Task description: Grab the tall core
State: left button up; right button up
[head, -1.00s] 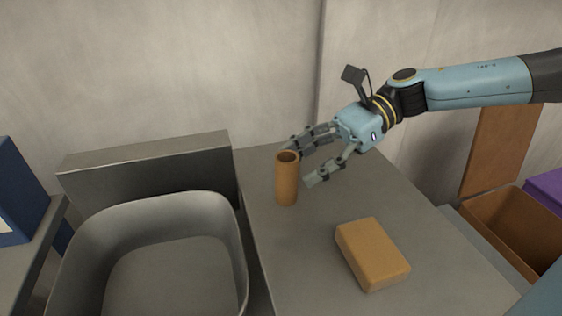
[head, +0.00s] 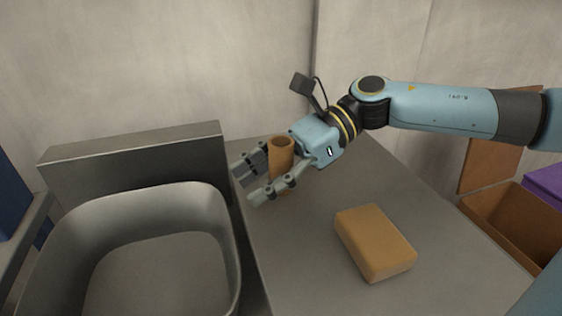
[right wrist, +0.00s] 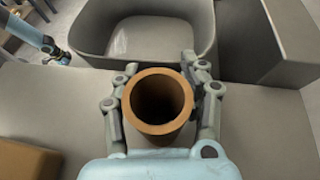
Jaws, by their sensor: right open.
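The tall core (head: 281,150) is a brown hollow tube standing upright on the grey table, near its left edge. In the right wrist view its open top (right wrist: 158,101) faces the camera, between the two fingers. My right gripper (head: 252,184) is open, with its fingers on either side of the core. The near finger hides part of the core's lower side in the head view. I cannot tell whether the fingers touch it. In the right wrist view, part of my left arm shows at the upper left, with its gripper (right wrist: 57,57) small and unclear.
A yellow-brown block (head: 374,243) lies on the table (head: 310,265) at the front right. A grey open bin (head: 226,262) stands left of the table, with a grey panel (head: 135,158) behind it. An open brown box (head: 515,222) is at the right.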

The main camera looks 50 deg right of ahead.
grip_shut()
jog(key=shift+r, duration=0.1)
dwell(0.3)
